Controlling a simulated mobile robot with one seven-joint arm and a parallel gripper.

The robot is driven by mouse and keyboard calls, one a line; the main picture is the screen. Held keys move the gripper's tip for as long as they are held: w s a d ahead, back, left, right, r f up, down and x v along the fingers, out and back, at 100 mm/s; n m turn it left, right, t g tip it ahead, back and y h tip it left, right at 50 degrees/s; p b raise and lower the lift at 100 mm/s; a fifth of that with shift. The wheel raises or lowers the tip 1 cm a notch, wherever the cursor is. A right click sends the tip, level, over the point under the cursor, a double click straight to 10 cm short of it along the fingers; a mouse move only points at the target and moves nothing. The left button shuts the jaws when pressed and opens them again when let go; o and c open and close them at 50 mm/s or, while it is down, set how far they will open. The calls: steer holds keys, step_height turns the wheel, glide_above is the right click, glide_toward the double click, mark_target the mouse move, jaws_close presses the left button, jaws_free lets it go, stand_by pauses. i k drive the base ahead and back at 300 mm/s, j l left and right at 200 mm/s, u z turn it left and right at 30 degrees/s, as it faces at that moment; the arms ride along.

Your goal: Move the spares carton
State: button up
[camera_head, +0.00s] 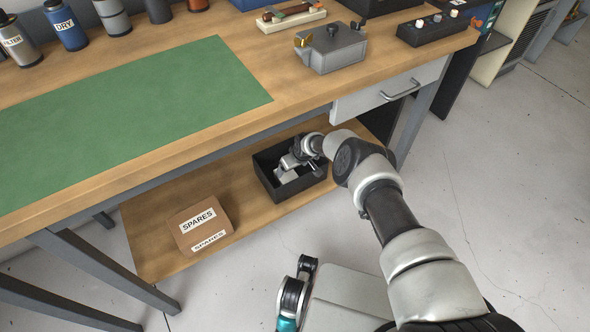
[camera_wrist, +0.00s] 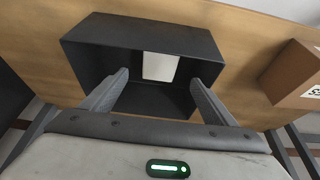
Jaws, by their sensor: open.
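The spares carton (camera_head: 201,225) is a brown box with white SPARES labels, sitting on the bench's lower shelf (camera_head: 160,255) toward the left. In the wrist view, part of the carton (camera_wrist: 294,72) shows at the right edge, apart from my gripper. My gripper (camera_head: 287,164) is at the black open bin (camera_head: 262,182) on the same shelf, right of the carton. In the wrist view, my gripper (camera_wrist: 158,80) is open, with its fingers apart over the bin's opening. A white object (camera_wrist: 160,66) lies inside the bin between the fingertips; I cannot tell what it is.
The benchtop (camera_head: 290,95) overhangs the shelf, with a drawer (camera_head: 390,90) at the right. A green mat (camera_head: 130,115), a grey metal device (camera_head: 331,48) and a black control box (camera_head: 432,28) are on top. Bench legs stand at the left; clear floor lies at right.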

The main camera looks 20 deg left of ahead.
mark_target(199, 227)
steer(key=k, duration=1)
